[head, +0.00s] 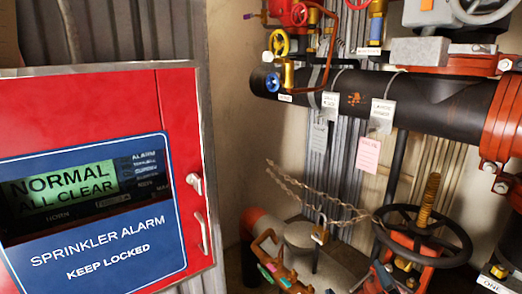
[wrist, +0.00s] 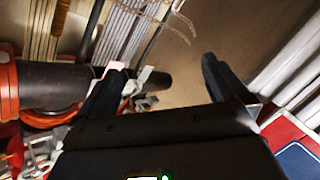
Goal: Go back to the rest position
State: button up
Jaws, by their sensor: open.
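My gripper (wrist: 162,82) shows in the wrist view with its two black fingers spread wide apart. It is open, and nothing sits between the fingertips. Behind the gap are a plain tan wall and the end of a black pipe. The head view does not show my gripper or arm.
A red sprinkler alarm panel (head: 95,110) fills the left of the head view, its display reading normal. A black pipe (head: 350,92) with hanging tags runs at the upper right. A black handwheel (head: 422,235) and a chain (head: 315,198) are below. Bare wall (head: 235,130) lies between.

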jog(key=s+d+f+m+y, duration=0.1)
jog(key=s+f, duration=0.2)
jog(key=s, duration=0.3)
jog(key=s+f+g+y, duration=0.1)
jog(key=s+f, duration=0.1)
jog(key=s, duration=0.5)
jog(key=s+d+f+m+y, duration=0.1)
jog(key=s+f, duration=0.2)
jog(key=s, duration=0.3)
jog(key=s+d+r+m, duration=0.1)
jog(key=s+r+m, duration=0.1)
jog(key=s, duration=0.7)
jog(key=s+d+r+m, duration=0.1)
jog(key=s+r, duration=0.3)
jog(key=s, duration=0.5)
jog(key=shift+s+d+m, duration=0.4)
jog(key=shift+m, duration=0.4)
